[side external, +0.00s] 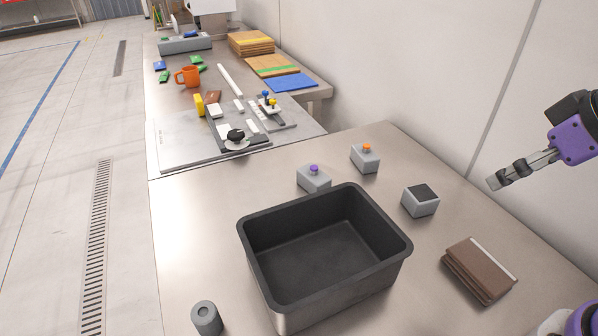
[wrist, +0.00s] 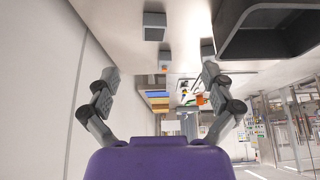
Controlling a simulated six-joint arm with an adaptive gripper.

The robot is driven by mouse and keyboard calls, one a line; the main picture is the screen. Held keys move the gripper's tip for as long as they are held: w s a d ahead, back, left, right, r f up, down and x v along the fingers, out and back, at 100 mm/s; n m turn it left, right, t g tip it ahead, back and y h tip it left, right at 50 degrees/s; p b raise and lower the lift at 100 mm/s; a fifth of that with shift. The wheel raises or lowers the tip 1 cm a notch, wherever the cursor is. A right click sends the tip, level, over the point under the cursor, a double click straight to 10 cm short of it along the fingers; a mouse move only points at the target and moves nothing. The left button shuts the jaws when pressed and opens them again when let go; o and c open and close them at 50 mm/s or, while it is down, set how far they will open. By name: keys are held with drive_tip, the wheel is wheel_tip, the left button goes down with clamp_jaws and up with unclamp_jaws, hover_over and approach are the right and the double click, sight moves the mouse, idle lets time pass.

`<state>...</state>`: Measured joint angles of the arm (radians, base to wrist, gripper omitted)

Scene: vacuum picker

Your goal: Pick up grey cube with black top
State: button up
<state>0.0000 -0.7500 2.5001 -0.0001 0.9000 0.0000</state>
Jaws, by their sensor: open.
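The grey cube with a black top (side external: 420,200) sits on the metal table, right of the black bin. In the wrist view a grey block with a dark face (wrist: 154,26) shows at the top centre and appears to be this same cube. My gripper (side external: 495,180) is raised at the right, apart from the cube. In the wrist view its two fingers (wrist: 160,85) are spread wide with nothing between them. The cube's underside is hidden.
A deep black bin (side external: 258,268) stands in the middle. Grey blocks with a purple knob (side external: 314,179) and an orange knob (side external: 365,158) stand behind it. A brown folded stack (side external: 478,270) lies at right, a grey cylinder (side external: 206,318) at front left. A wall runs along the right.

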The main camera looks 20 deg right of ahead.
drive_tip(key=shift+w, duration=0.1)
drive_tip(key=m, duration=0.1)
approach(428, 199)
drive_tip(key=shift+m+g+h, duration=0.3)
drive_tip(key=shift+g, duration=0.3)
drive_tip(key=w+f, duration=0.1)
drive_tip(key=f, duration=0.1)
drive_tip(key=w+f, duration=0.1)
drive_tip(key=w, duration=0.1)
drive_tip(key=shift+a+f, duration=0.1)
drive_tip(key=shift+f, duration=0.3)
drive_tip(key=shift+x, duration=3.05)
drive_tip(key=shift+s, duration=0.1)
drive_tip(key=c, duration=1.3)
